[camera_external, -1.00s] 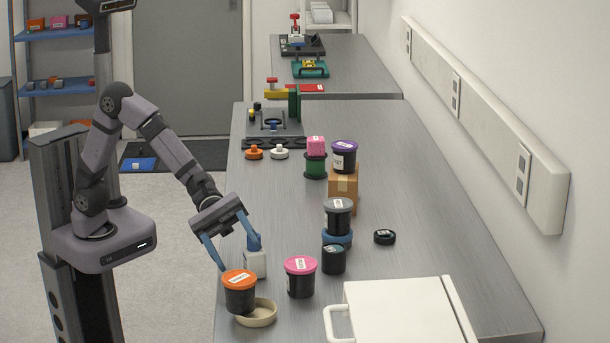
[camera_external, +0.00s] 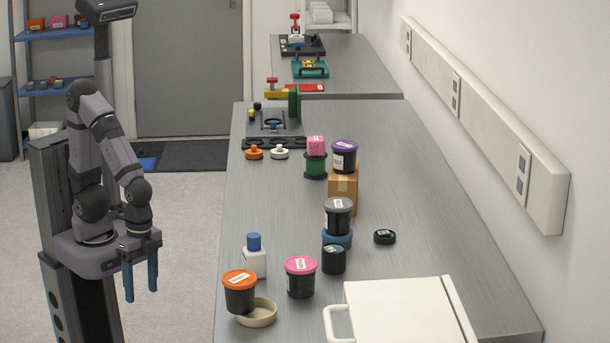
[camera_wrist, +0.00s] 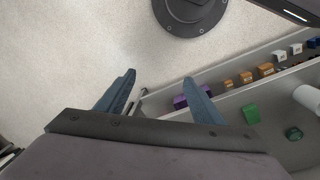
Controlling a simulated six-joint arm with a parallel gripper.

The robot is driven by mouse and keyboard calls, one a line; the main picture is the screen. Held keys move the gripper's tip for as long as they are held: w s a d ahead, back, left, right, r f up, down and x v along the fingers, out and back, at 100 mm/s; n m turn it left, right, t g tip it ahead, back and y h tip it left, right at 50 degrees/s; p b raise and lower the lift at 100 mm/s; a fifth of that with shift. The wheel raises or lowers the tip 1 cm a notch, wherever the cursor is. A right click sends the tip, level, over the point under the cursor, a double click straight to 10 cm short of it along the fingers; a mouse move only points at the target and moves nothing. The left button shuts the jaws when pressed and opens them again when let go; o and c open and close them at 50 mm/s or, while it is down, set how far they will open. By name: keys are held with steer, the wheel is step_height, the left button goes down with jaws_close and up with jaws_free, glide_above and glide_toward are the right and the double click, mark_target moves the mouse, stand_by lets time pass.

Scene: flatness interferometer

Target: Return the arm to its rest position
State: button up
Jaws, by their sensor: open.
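My gripper (camera_external: 141,280) hangs pointing down beside my base, to the left of the bench and clear of it. Its two blue fingers are apart with nothing between them. In the wrist view the open fingers (camera_wrist: 160,98) also show empty, over the pale floor. My arm is folded back close to its column.
The metal bench (camera_external: 420,250) holds an orange-lidded jar (camera_external: 239,292) by a beige dish (camera_external: 262,318), a white bottle with a blue cap (camera_external: 254,262), a pink-lidded jar (camera_external: 300,279) and a white box (camera_external: 400,310). Floor (camera_external: 190,210) between my arm and the bench is free.

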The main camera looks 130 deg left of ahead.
step_height(320, 180, up, 13)
steer(key=s+a+m+y+p, duration=0.1)
steer(key=a+p, duration=0.1)
steer(key=p, duration=1.1)
steer(key=shift+m+p, duration=0.35)
steer(key=shift+m, duration=0.05)
